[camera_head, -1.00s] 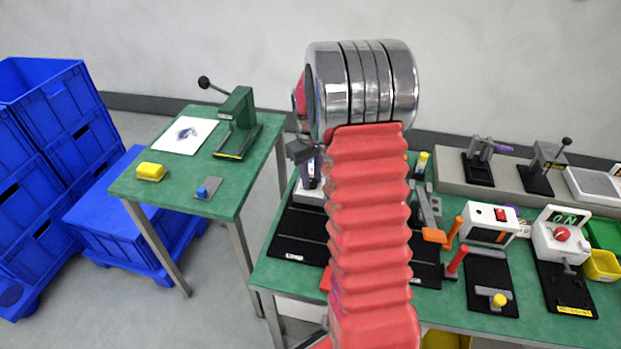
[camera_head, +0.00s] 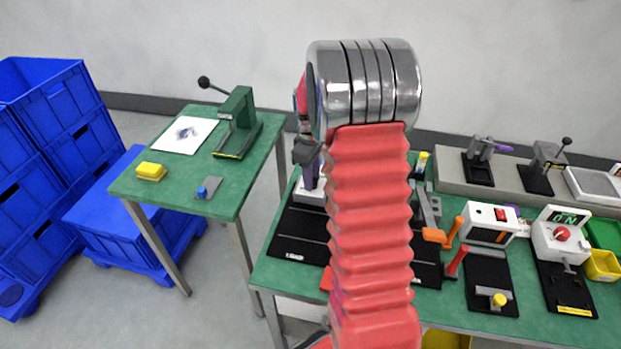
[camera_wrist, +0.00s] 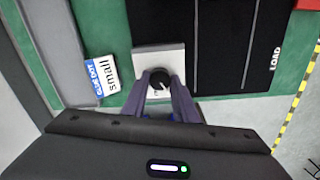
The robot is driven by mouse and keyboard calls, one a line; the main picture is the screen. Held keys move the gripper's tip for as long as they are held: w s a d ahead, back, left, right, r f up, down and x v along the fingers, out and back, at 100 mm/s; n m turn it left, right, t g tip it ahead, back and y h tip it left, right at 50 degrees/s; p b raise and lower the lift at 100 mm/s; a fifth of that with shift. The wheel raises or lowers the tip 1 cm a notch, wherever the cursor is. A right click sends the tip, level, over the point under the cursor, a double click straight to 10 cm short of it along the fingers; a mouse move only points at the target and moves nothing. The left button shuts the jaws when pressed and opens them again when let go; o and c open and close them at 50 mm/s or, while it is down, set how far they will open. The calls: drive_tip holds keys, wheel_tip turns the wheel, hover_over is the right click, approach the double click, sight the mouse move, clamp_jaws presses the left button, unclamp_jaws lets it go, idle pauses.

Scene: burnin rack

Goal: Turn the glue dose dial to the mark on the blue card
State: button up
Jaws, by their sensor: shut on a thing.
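The black glue dose dial (camera_wrist: 161,80) sits on a pale square block (camera_wrist: 172,59) in the wrist view. A small light mark shows on the dial, but its exact setting is too small to read. My gripper (camera_wrist: 160,78) is shut on the dial, with a finger on each side of it. The blue-edged card (camera_wrist: 101,77) lies left of the block and reads "GLUE DOT small". In the head view, my gripper (camera_head: 308,172) is partly hidden by my arm, above the pale block (camera_head: 309,196). The dial and card cannot be made out there.
A black ribbed plate marked LOAD (camera_wrist: 230,40) adjoins the block. Tools and small machines crowd the green bench (camera_head: 262,275) to the right. A second green table (camera_head: 225,205) holds a press (camera_head: 238,120) and a yellow block (camera_head: 151,171). Blue crates (camera_head: 50,110) stand at left.

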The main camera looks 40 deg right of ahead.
drive_tip(key=shift+w+r, duration=0.1)
drive_tip(key=shift+w, duration=0.1)
drive_tip(key=o, duration=1.1)
drive_tip(key=shift+s, duration=0.1)
drive_tip(key=shift+c, duration=0.2)
wheel_tip(320, 180, up, 14)
drive_tip(key=shift+a+f, duration=0.25)
drive_tip(key=shift+a, duration=0.05)
drive_tip(key=shift+s, duration=0.1)
